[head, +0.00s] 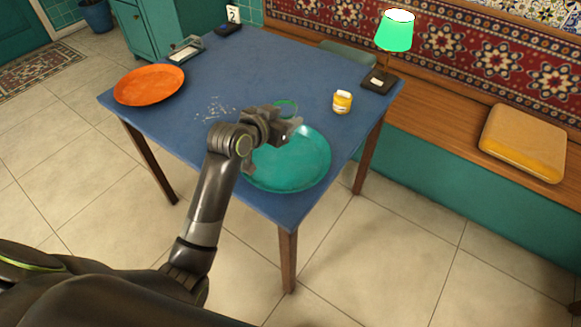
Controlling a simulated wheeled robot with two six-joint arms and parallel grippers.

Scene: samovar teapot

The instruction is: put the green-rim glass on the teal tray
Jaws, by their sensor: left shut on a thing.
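The teal tray (292,168) is round and lies on the blue table near its front corner. The green-rim glass (288,106) shows mostly as its green rim, just behind my left gripper (287,122). My left gripper is shut on the glass, at the far edge of the tray as seen from the head. The gripper hides most of the glass's body. I cannot tell whether the glass is over the tray or touching anything below. My left forearm covers the tray's left side. My right gripper is not in view.
The blue table (250,70) also holds an orange tray (149,85) at the left, a yellow-labelled jar (342,102) and a green lamp (394,35) at the right. White specks (216,108) lie left of the gripper. The table's middle is clear. A bench (440,105) stands behind.

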